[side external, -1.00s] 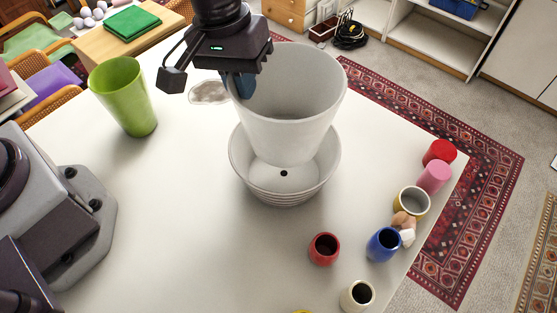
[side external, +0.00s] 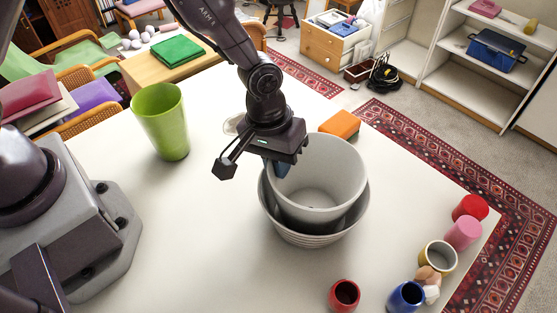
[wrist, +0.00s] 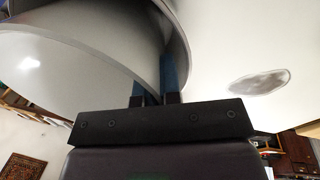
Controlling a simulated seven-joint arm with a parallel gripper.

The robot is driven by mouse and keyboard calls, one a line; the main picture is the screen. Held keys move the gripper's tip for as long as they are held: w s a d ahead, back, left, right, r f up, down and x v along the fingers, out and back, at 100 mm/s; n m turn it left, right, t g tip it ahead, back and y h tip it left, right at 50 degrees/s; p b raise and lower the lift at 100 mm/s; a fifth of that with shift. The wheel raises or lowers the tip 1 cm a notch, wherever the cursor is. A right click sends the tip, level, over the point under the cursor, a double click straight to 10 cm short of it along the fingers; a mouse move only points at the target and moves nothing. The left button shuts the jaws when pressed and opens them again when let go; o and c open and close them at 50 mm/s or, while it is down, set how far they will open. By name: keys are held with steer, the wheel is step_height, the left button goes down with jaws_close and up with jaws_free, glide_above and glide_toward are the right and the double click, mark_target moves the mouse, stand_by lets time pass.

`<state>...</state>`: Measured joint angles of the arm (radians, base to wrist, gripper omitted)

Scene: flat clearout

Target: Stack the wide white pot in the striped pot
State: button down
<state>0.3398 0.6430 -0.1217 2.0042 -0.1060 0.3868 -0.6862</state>
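The wide white pot (side external: 335,190) sits upright with its lower part inside the striped pot (side external: 310,237). Its rim stands above the striped pot's rim. I cannot tell whether its base touches the bottom. The striped pot is pale with ridged bands and stands on the white table. My gripper (side external: 282,168) is at the white pot's far left rim, its blue fingers pinching the wall. In the wrist view, one finger shows on each side of the white pot's wall (wrist: 85,55).
A tall green cup (side external: 160,120) stands left on the table (side external: 190,225). An orange block (side external: 340,124) lies behind the pots. Red (side external: 344,294) and blue (side external: 406,297) cups stand front right, with several others along the right edge. The table's left middle is clear.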

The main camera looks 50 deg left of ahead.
steer(key=shift+f, duration=0.3)
steer(key=c, duration=1.6)
jaws_free()
steer(key=r, duration=0.4)
steer(key=a+r, duration=0.1)
steer(key=r, duration=0.3)
steer(key=a+r, duration=0.1)
steer(key=r, duration=0.3)
steer(key=shift+s+r, duration=0.3)
steer(key=shift+r, duration=0.05)
